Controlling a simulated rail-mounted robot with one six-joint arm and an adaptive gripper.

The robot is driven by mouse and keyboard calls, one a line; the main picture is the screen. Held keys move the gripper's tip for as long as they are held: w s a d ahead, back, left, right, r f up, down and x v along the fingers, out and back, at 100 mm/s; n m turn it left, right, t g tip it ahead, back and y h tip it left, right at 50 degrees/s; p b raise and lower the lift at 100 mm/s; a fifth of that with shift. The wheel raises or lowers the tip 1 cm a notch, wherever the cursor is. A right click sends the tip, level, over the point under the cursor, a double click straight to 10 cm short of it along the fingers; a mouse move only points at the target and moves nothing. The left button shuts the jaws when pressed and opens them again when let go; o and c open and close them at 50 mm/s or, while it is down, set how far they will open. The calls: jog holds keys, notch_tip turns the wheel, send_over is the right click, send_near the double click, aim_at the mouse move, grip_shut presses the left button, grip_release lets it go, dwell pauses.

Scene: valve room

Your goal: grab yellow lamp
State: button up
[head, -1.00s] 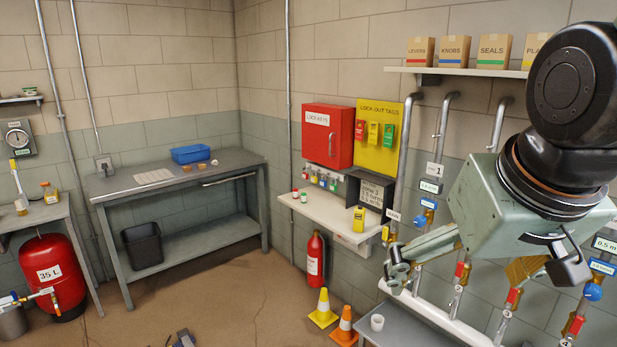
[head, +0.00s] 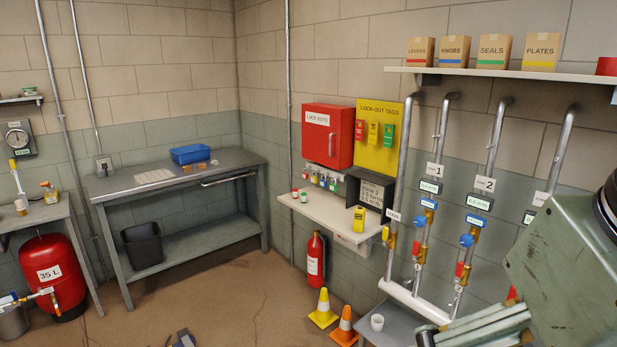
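A small upright yellow object (head: 359,219) stands on the white wall shelf (head: 322,212), near its right end. It may be the yellow lamp, but it is too small to be sure. My gripper (head: 470,332) is at the lower right of the head view, apart from the yellow object and to its right. Its green body shows, and one finger reaches left to the bottom edge. The other finger is out of frame, so its opening does not show.
A dark box with a written panel (head: 376,194) stands behind the yellow object. Pipes with valves (head: 424,222) rise right of the shelf. Below are a grey bench with a white cup (head: 377,322), a fire extinguisher (head: 316,258) and two cones (head: 323,310). The floor at centre is mostly clear.

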jog(key=c, duration=2)
jog(key=shift+w, duration=0.15)
